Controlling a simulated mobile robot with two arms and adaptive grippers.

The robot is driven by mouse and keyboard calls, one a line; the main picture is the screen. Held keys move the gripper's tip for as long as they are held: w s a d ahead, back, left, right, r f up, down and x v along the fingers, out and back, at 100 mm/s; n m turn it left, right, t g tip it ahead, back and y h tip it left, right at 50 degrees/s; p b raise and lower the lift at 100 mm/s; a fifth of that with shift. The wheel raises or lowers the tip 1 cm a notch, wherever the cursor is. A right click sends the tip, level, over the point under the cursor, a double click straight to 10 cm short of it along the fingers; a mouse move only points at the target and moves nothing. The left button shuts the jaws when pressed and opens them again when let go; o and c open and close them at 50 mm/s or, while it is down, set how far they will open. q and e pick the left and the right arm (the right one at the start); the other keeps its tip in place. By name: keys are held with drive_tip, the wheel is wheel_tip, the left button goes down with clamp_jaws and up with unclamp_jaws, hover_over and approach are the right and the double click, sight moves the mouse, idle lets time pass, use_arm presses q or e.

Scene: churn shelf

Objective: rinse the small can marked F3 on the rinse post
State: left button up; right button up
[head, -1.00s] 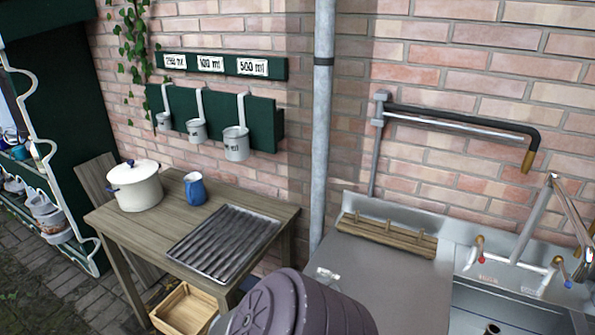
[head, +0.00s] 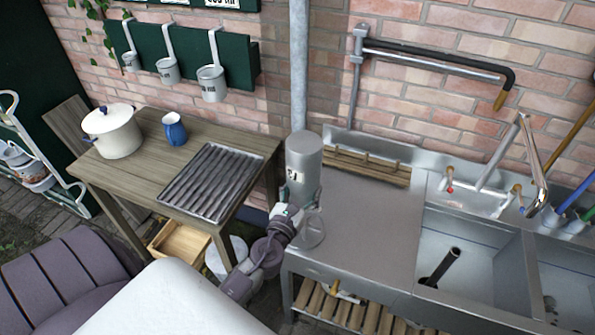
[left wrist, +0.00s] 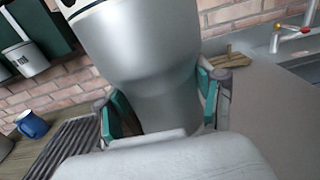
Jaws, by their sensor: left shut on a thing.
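A grey metal can (head: 304,158) stands at the left end of the steel drainboard, held by my left gripper (head: 296,207). It looks upside down, with the broad flat end up and the narrower neck down. A dark mark shows on its left side, but I cannot read it fully. In the left wrist view, the green-padded fingers of the left gripper (left wrist: 163,108) are shut around the neck of the can (left wrist: 145,50). My right gripper is not in view.
The steel drainboard (head: 367,220) is clear except for a wooden rack (head: 365,167) at its back. A faucet (head: 535,165) stands behind the basins. A wooden table (head: 150,175) at left holds a white pot (head: 112,135), blue jug (head: 174,130) and ridged tray (head: 211,183).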

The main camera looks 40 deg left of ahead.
use_arm(q)
drive_tip(key=f+b, duration=0.7)
drive_tip(key=shift+w+a, duration=0.2)
drive_tip(key=shift+w, duration=0.05)
wheel_tip(320, 180, down, 4)
drive_tip(key=b, duration=0.4)
drive_tip(key=shift+r, duration=0.1)
drive_tip(key=shift+f, duration=0.3)
